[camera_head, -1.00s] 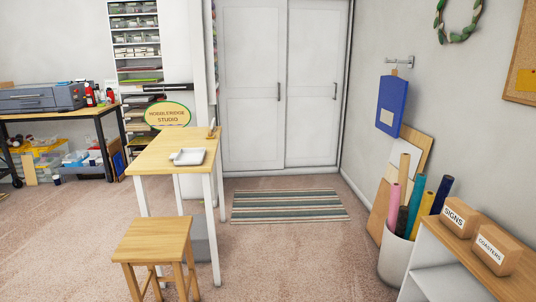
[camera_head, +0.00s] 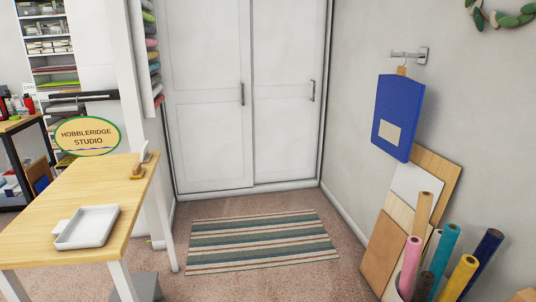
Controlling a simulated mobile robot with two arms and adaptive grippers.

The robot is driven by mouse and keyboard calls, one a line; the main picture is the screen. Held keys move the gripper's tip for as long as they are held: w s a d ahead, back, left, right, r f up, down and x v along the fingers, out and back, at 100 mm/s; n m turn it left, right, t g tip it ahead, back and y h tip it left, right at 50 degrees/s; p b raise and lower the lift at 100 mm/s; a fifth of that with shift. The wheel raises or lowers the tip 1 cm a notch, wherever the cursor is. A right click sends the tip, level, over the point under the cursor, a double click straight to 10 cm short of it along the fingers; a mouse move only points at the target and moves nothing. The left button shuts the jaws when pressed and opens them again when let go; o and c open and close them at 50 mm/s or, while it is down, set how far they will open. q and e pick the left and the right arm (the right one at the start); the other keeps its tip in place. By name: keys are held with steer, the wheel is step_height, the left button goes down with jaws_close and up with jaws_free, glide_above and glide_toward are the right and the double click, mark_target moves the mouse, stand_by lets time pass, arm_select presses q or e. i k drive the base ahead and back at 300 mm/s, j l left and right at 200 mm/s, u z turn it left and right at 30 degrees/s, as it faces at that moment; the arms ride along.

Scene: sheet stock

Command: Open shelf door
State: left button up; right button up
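A white two-panel cupboard door stands straight ahead in the head view, with a left door panel (camera_head: 205,120) and a right door panel (camera_head: 285,120). Both panels look shut. The left panel has a dark vertical handle (camera_head: 242,94) near its right edge. The right panel has a dark handle (camera_head: 312,91) near its right edge. Neither of my grippers shows in the head view.
A striped rug (camera_head: 262,241) lies before the doors. A wooden table (camera_head: 95,190) with a white tray (camera_head: 87,227) stands at left. Carpet between is clear.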

mark_target(205, 45)
steer(key=i, duration=0.8)
steer(key=i+l+u, duration=0.15)
steer(key=i, duration=0.6)
steer(key=i+l, duration=0.15)
steer(key=i, duration=0.65)
steer(key=j+u, duration=0.05)
